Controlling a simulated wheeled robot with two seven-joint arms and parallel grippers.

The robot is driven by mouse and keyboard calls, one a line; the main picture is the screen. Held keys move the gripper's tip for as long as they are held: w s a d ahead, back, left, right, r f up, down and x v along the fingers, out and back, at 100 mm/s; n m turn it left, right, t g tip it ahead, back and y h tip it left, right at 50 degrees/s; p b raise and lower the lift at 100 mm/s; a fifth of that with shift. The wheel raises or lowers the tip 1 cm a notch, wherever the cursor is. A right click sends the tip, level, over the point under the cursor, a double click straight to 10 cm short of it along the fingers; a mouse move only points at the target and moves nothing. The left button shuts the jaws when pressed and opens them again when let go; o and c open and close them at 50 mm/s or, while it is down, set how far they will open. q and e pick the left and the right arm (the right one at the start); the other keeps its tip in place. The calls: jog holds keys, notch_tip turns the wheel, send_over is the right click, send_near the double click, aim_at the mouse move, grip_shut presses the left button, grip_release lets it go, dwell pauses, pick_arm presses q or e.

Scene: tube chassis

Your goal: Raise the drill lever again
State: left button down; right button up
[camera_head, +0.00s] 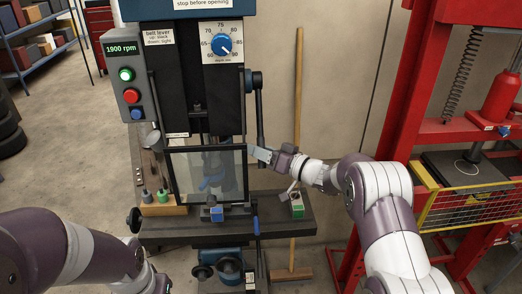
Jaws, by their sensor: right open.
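The drill press (200,75) stands in the middle. On its right side a dark lever (260,112) hangs almost straight down from a hub near the blue-rimmed dial. My right gripper (262,155) is open at the lower end of this lever, its pale fingers pointing left. I cannot tell whether the fingers touch the lever or whether it lies between them. My left arm (105,250) comes in at the lower left. Its fingers do not show.
A clear guard (208,172) stands in front of the spindle above the drill table (180,228). A green-and-white box (297,204) sits on the table's right end. A broom (298,100) leans on the wall behind. A red press frame (415,80) stands at right.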

grip_shut()
jog(key=s+r+m+g+h+p, duration=0.2)
jog(key=s+r+m+g+p, duration=0.2)
jog(key=p, duration=2)
notch_tip(320, 180, up, 5)
jog(key=s, duration=0.3)
jog(key=shift+r+m+h, duration=0.2)
jog(key=shift+m+h, duration=0.1)
jog(key=shift+c, duration=0.2)
grip_release()
jog(key=shift+o, duration=0.2)
